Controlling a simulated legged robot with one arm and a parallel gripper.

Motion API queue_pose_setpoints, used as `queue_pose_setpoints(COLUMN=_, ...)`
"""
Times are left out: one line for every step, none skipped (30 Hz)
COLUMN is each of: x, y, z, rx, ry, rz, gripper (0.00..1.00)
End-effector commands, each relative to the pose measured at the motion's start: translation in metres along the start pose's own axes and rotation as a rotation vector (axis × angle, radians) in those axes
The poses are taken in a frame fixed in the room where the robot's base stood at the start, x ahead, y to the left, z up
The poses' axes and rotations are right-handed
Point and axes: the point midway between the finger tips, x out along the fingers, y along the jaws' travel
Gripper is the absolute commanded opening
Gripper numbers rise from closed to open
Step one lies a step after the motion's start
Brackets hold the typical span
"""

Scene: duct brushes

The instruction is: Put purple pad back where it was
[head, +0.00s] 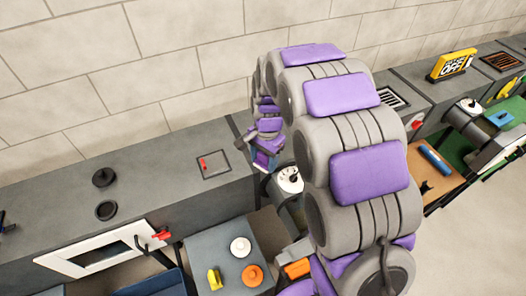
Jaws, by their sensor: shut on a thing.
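My gripper (262,163) is at the far end of my grey and purple arm, above the right end of the long grey counter (140,190). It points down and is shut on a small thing. A small purple piece, likely the purple pad (262,158), shows between the fingers. My arm is purple too, so its outline is hard to tell. Whether it touches the counter is unclear. A white round fitting (290,178) is just right of the gripper.
A flat square hatch with a red handle (204,163) lies left of the gripper. A grey box (228,258) in front bears yellow, white and orange knobs. A brown board with a blue cylinder (436,162) is at right. My arm hides the middle.

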Motion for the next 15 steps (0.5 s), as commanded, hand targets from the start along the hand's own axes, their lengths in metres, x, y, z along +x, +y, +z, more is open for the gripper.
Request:
queue_pose_setpoints(x=0.003, y=0.01, z=0.0, rx=0.015, ry=-0.001, rz=-0.004, gripper=0.33)
queue_pose_setpoints(x=0.004, y=0.015, z=0.001, rx=0.023, ry=-0.003, rz=-0.004, gripper=0.33)
queue_pose_setpoints(x=0.006, y=0.021, z=0.002, rx=0.032, ry=-0.005, rz=-0.004, gripper=0.33)
queue_pose_setpoints(x=0.007, y=0.025, z=0.002, rx=0.038, ry=-0.006, rz=-0.006, gripper=0.33)
queue_pose_setpoints(x=0.007, y=0.029, z=0.003, rx=0.043, ry=-0.007, rz=-0.007, gripper=0.33)
queue_pose_setpoints(x=0.008, y=0.034, z=0.004, rx=0.05, ry=-0.008, rz=-0.009, gripper=0.33)
queue_pose_setpoints(x=0.008, y=0.037, z=0.005, rx=0.054, ry=-0.009, rz=-0.01, gripper=0.33)
queue_pose_setpoints(x=0.009, y=0.04, z=0.005, rx=0.058, ry=-0.01, rz=-0.01, gripper=0.33)
queue_pose_setpoints(x=0.01, y=0.043, z=0.006, rx=0.063, ry=-0.011, rz=-0.011, gripper=0.33)
queue_pose_setpoints(x=0.011, y=0.045, z=0.007, rx=0.066, ry=-0.011, rz=-0.012, gripper=0.33)
queue_pose_setpoints(x=0.011, y=0.047, z=0.007, rx=0.069, ry=-0.012, rz=-0.012, gripper=0.33)
queue_pose_setpoints(x=0.011, y=0.049, z=0.008, rx=0.071, ry=-0.012, rz=-0.013, gripper=0.33)
queue_pose_setpoints(x=0.012, y=0.049, z=0.007, rx=0.073, ry=-0.012, rz=-0.014, gripper=0.33)
queue_pose_setpoints(x=0.012, y=0.049, z=0.007, rx=0.074, ry=-0.012, rz=-0.014, gripper=0.33)
queue_pose_setpoints(x=0.012, y=0.048, z=0.006, rx=0.074, ry=-0.012, rz=-0.014, gripper=0.33)
